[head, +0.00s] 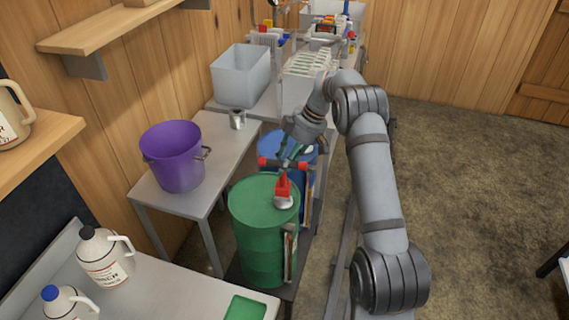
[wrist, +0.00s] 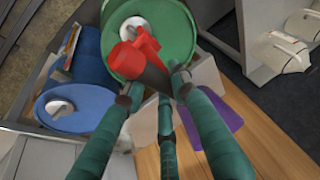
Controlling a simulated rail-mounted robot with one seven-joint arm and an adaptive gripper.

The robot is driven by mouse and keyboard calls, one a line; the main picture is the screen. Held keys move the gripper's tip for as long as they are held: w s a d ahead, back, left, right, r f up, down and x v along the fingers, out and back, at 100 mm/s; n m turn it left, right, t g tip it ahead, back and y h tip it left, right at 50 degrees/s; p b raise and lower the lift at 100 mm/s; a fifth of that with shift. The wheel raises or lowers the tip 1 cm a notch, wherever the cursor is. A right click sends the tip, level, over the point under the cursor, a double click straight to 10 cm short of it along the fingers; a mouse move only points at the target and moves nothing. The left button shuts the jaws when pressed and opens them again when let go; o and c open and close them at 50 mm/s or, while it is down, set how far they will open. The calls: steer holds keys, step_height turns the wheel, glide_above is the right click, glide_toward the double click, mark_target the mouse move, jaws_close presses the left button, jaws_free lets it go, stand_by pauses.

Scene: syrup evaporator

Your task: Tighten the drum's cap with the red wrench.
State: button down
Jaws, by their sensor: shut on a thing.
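The red wrench has a bar with red ends and a red lower part (head: 283,187); it also shows in the wrist view (wrist: 148,45). My gripper (head: 289,158) is shut on its bar and holds it over the green drum (head: 254,225). In the wrist view, my gripper's teal fingers (wrist: 155,88) close around the wrench's dark part. The drum's pale cap (head: 284,203) sits on the lid near its right edge, directly below the red part. In the wrist view the wrench partly covers the cap (wrist: 130,24). I cannot tell whether they touch.
A blue drum (wrist: 85,92) with its own pale cap (wrist: 60,106) stands just behind the green one. A purple bucket (head: 172,165) and a small metal can (head: 237,119) stand on the grey table (head: 212,138) to the left.

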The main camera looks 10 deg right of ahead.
steer(key=shift+f, duration=0.15)
steer(key=shift+f+b, duration=0.95)
steer(key=shift+f, duration=0.2)
steer(key=shift+f+b, duration=0.45)
steer(key=shift+b, duration=0.1)
steer(key=shift+f+m+t+b, duration=0.1)
steer(key=shift+m+t+b, duration=0.4)
steer(key=shift+m+b, duration=1.3)
steer(key=shift+n+b, duration=0.3)
steer(key=shift+b, duration=0.9)
steer(key=shift+s+m+t+h+b, duration=0.15)
steer(key=shift+m+t+h+b, duration=0.5)
steer(key=shift+m+b, duration=1.35)
steer(key=shift+b, duration=0.35)
